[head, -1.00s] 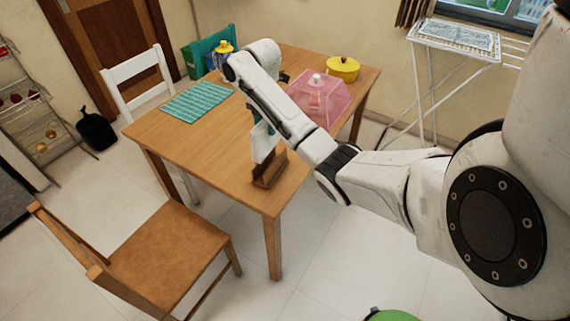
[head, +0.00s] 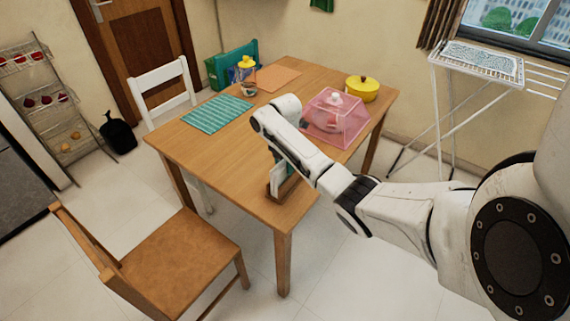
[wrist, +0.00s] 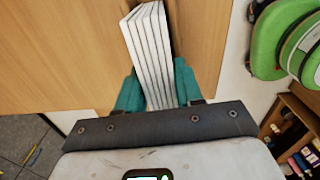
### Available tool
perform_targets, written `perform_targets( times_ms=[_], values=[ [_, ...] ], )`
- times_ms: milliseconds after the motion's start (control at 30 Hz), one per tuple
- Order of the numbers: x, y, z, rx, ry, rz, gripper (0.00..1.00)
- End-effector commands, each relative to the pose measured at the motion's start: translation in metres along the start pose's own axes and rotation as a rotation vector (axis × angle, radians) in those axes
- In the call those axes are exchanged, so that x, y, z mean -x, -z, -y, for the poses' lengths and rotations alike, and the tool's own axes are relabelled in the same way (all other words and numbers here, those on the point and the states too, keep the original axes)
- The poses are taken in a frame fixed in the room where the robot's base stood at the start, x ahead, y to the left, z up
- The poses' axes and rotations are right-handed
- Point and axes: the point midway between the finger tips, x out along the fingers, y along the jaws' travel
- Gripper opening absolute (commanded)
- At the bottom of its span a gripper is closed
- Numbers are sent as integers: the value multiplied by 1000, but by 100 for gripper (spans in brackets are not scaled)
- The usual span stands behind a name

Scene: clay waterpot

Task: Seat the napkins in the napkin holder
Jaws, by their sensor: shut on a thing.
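The napkins (head: 277,179) are a white upright stack at the table's near edge. In the wrist view the napkins (wrist: 148,45) show as several thin white sheets side by side, between my teal fingers. My gripper (wrist: 158,88) is shut on them; in the head view my arm mostly hides it. The brown wooden napkin holder (head: 287,190) stands near the table's front corner. The napkins' lower part is down at the holder, between its sides as far as I can see. Whether they touch its base is hidden.
The wooden table (head: 215,155) carries a pink mesh food cover (head: 340,118), a yellow pot (head: 362,88), a teal placemat (head: 217,114), an orange placemat (head: 278,78) and a yellow-topped jug (head: 247,75). A wooden chair (head: 180,250) stands at the near left. The table's left half is mostly clear.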

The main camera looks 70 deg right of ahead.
Motion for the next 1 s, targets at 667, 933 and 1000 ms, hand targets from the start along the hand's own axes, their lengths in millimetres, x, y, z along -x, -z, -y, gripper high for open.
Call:
perform_targets(
  times_ms=[667,933,1000],
  values=[
    [-1,0,0,0,0,0,62],
    [29,0,-1,1,-4,2,62],
    [43,0,-2,2,-5,2,62]
  ],
)
